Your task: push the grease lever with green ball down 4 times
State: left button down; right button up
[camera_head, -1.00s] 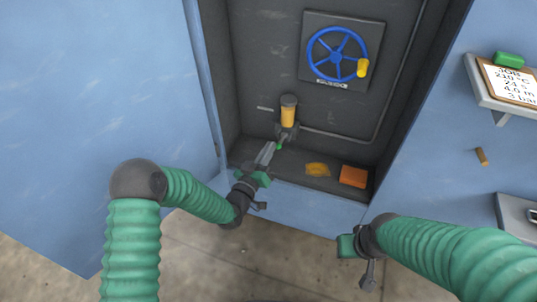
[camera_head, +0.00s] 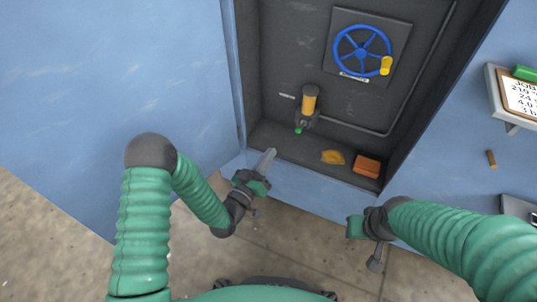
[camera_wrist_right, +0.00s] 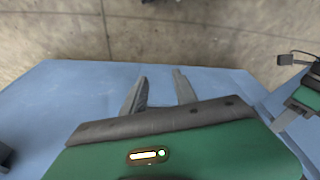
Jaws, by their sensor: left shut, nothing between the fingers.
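The green ball (camera_head: 298,130) of the grease lever sits just below the greaser, which has a yellow-orange cylinder (camera_head: 309,103) with a dark cap on the recess's back wall. The lever's arm is too small to make out clearly. My left gripper (camera_head: 269,156) is shut and empty, with its fingertips at the recess's front edge, below and left of the green ball and apart from it. My right gripper (camera_wrist_right: 160,86) is open and empty in the right wrist view.
A blue handwheel (camera_head: 362,50) with a yellow knob is above right of the greaser. An orange rag (camera_head: 333,157) and an orange-red block (camera_head: 367,166) lie on the recess floor. A pipe runs along the back wall. Blue panels (camera_head: 190,90) flank the recess.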

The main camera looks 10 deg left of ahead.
jog(key=shift+d, duration=0.15)
grip_shut()
dwell(1.5)
